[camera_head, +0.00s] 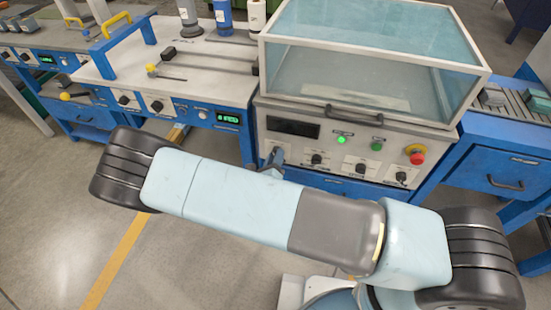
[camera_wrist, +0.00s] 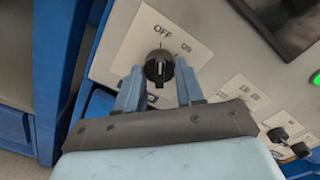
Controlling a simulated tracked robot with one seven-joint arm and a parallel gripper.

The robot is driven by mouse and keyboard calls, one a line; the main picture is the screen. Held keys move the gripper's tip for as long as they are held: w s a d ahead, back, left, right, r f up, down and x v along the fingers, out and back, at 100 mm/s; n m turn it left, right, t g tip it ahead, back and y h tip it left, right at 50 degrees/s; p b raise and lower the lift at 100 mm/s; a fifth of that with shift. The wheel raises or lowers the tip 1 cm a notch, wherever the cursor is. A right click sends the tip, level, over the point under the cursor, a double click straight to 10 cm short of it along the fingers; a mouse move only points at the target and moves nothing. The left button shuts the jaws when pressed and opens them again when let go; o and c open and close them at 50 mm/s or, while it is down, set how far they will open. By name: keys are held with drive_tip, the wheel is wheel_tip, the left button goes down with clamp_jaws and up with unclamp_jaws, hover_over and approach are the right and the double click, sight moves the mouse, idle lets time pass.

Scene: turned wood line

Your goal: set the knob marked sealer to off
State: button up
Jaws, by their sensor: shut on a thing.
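In the wrist view a black knob (camera_wrist: 159,68) sits on a white plate (camera_wrist: 140,45) marked OFF and ON. The white line on the knob runs roughly up and down in the picture, in line with the OFF mark rather than the ON mark. My gripper (camera_wrist: 161,73) is shut on this knob, one blue finger on each side. The plate's lower label is hidden behind the fingers, so I cannot read a name. In the head view my gripper (camera_head: 276,156) is at the left end of the machine's front panel, and it hides the knob there.
Other knobs (camera_head: 316,160) (camera_head: 361,169) (camera_head: 400,178) line the panel to the right. A green lamp (camera_head: 341,140), a red stop button (camera_head: 416,156) and a dark display (camera_head: 293,127) are above them. A glass-lidded box (camera_head: 365,75) tops the machine. A blue bench (camera_head: 215,95) adjoins on the left.

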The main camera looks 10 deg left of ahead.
drive_tip(key=shift+a, duration=0.1)
drive_tip(key=o, duration=1)
drive_tip(key=shift+o, duration=0.2)
drive_tip(key=s+a, duration=0.1)
drive_tip(key=s, duration=1.2)
drive_tip(key=shift+s, duration=0.35)
drive_tip(key=shift+s+f, duration=0.1)
drive_tip(key=shift+s, duration=0.05)
